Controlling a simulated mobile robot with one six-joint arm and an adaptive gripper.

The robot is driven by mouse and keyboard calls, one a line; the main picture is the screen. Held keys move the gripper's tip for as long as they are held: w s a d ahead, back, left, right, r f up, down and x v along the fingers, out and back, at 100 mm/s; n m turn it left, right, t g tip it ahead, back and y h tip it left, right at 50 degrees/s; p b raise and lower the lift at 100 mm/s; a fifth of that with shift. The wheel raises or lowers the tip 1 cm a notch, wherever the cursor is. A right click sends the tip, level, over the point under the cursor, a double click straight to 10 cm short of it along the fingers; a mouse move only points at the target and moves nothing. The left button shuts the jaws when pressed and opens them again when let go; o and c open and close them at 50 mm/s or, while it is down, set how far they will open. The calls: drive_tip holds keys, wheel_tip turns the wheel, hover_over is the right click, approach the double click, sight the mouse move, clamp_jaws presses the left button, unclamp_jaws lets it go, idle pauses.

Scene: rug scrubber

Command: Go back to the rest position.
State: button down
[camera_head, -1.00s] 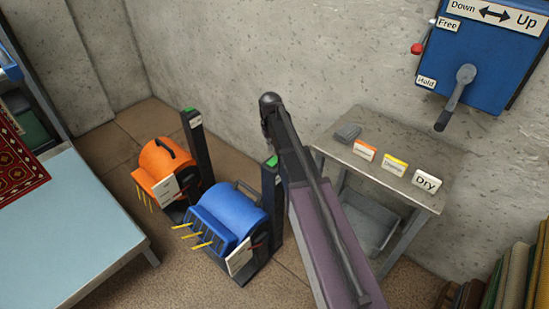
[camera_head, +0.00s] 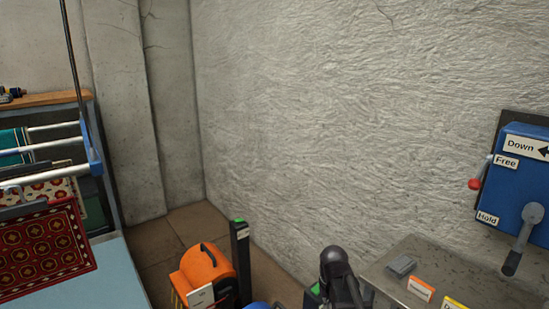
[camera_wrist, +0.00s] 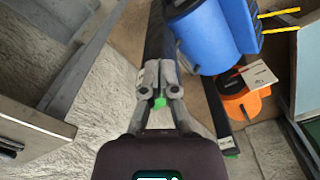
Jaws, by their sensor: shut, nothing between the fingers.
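My gripper (camera_wrist: 160,74) shows in the wrist view with its two grey fingers together and nothing held between them. It is above a dark post that has a green top, part of which shows between the finger links. The blue scrubber (camera_wrist: 205,35) is to the right of the fingers, apart from them in the picture. In the head view, a dark rounded part of my arm shows at the bottom, right of centre. My gripper's fingers cannot be made out there.
The orange scrubber (camera_head: 210,268) stands by its dark post (camera_head: 240,258). A grey side table (camera_head: 450,268) with small labelled cards is at lower right. The blue lever box (camera_head: 515,190) is on the wall. A red patterned rug (camera_head: 45,250) hangs at left above a pale blue table (camera_head: 85,285).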

drive_tip(key=s, duration=0.9)
wheel_tip(320, 180, up, 13)
drive_tip(key=p, duration=1.2)
drive_tip(key=shift+w+d+f+m+p, duration=0.15)
drive_tip(key=shift+w+d+m+p, duration=0.15)
drive_tip(key=shift+p, duration=0.1)
drive_tip(key=shift+s, duration=0.2)
